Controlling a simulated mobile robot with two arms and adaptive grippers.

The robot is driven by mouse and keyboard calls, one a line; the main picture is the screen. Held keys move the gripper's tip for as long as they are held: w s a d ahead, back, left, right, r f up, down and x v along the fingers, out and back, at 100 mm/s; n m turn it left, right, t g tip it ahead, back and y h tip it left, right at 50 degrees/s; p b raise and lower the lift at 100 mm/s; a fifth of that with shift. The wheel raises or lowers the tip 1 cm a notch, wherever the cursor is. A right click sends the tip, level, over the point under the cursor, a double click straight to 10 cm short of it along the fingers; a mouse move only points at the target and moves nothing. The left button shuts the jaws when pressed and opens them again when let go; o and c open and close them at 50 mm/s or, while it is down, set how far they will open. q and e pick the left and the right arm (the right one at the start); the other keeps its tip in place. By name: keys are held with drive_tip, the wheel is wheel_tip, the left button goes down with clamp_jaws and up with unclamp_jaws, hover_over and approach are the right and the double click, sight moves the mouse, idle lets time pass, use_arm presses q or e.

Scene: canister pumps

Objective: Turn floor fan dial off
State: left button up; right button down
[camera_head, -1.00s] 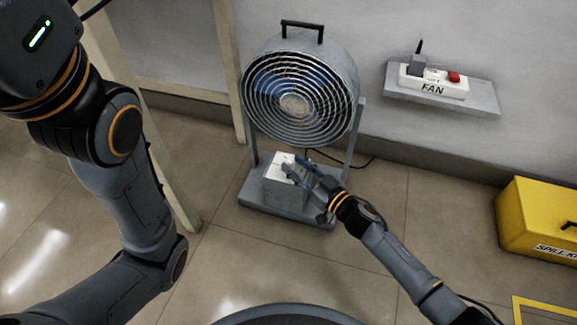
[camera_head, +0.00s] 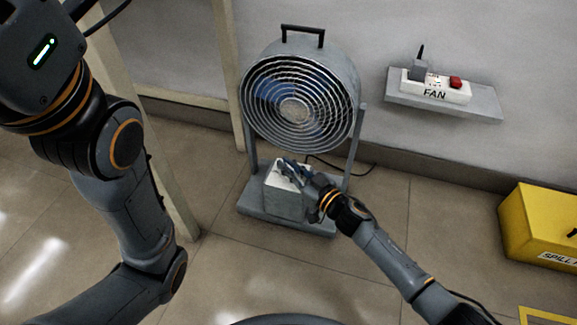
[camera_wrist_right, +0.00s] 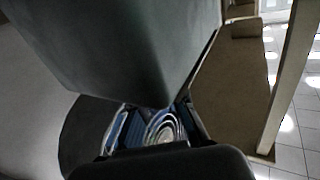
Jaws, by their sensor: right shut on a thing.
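The floor fan (camera_head: 297,105) stands on the floor near the wall, a round grey drum with a wire grille and a top handle. A control box (camera_head: 284,203) with a pale top sits on its base between the legs. My right gripper (camera_head: 284,170) is at the top of this box, shut on the dial, which the fingers mostly hide. In the right wrist view my fingers (camera_wrist_right: 158,125) close around a round, light-coloured ringed part, likely the dial. My left arm shows at the left, but its gripper is out of view.
A wall shelf (camera_head: 480,107) holds a white FAN power strip (camera_head: 435,88) with a red switch. A yellow spill kit box (camera_head: 545,225) stands at the right. A cable runs behind the fan. A beige post (camera_head: 230,60) stands left of the fan.

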drive_tip(key=shift+y, duration=0.3)
drive_tip(key=shift+n+g+y+p, duration=0.5)
drive_tip(key=shift+n+g, duration=0.2)
drive_tip(key=shift+g, duration=0.1)
drive_tip(key=shift+w+n+g+y, duration=0.1)
drive_tip(key=shift+n+g+y, duration=0.55)
drive_tip(key=shift+g, duration=0.25)
drive_tip(key=shift+f+n+g+y+b, duration=0.15)
drive_tip(key=shift+n+g+y+b, duration=0.6)
drive_tip(key=shift+n+g+b, duration=0.55)
drive_tip(key=shift+n+g+y, duration=0.3)
drive_tip(key=shift+n+g, duration=0.05)
drive_tip(key=shift+g, duration=0.65)
drive_tip(key=c, duration=1.4)
unclamp_jaws()
